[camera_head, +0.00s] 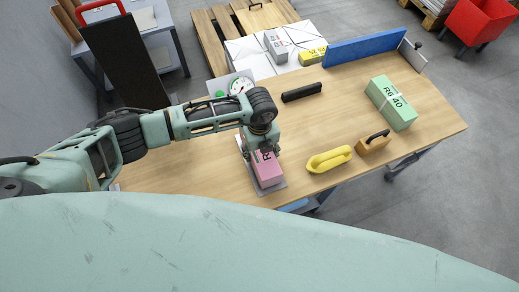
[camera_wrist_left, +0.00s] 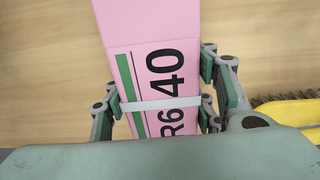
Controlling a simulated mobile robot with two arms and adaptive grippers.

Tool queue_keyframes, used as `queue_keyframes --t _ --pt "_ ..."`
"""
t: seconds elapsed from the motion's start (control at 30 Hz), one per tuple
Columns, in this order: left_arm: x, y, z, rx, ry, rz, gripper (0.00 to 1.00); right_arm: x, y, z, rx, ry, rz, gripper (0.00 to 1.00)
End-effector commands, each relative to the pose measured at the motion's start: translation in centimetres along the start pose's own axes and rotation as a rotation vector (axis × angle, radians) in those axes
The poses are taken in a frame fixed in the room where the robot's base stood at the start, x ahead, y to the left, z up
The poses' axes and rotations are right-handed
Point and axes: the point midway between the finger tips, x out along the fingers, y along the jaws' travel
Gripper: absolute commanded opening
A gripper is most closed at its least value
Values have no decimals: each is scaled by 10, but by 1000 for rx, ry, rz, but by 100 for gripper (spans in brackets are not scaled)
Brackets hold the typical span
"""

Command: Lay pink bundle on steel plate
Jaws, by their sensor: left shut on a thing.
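The pink bundle (camera_head: 267,170), with a white band and black lettering, is in my left gripper (camera_head: 264,149) near the front of the wooden table. In the left wrist view the fingers (camera_wrist_left: 160,105) close on both sides of the pink bundle (camera_wrist_left: 150,40) near its band. The grey steel plate (camera_head: 276,188) shows as a thin edge around the bundle in the head view. The bundle is over the plate; I cannot tell whether it touches it. Most of the plate is hidden by the bundle and gripper. My right gripper is not in view.
On the table (camera_head: 215,165), a yellow brush (camera_head: 329,159) and a wooden block with a black handle (camera_head: 374,145) lie right of the plate. A green bundle (camera_head: 383,91), a black bar (camera_head: 301,92) and a blue fence (camera_head: 363,48) are farther back. A dial scale (camera_head: 225,82) stands beyond.

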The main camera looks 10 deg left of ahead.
Motion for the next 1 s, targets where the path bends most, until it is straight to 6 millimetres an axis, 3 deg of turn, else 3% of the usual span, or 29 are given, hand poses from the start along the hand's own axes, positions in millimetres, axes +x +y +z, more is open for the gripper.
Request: queue_keyframes --t 0.9,0.93,1.0 --pt "10 -2 1 0 -1 -4 0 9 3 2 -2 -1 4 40" --pt "10 -2 1 0 -1 -4 53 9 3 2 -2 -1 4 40" --pt "9 -2 1 0 -1 -4 60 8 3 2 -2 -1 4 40"
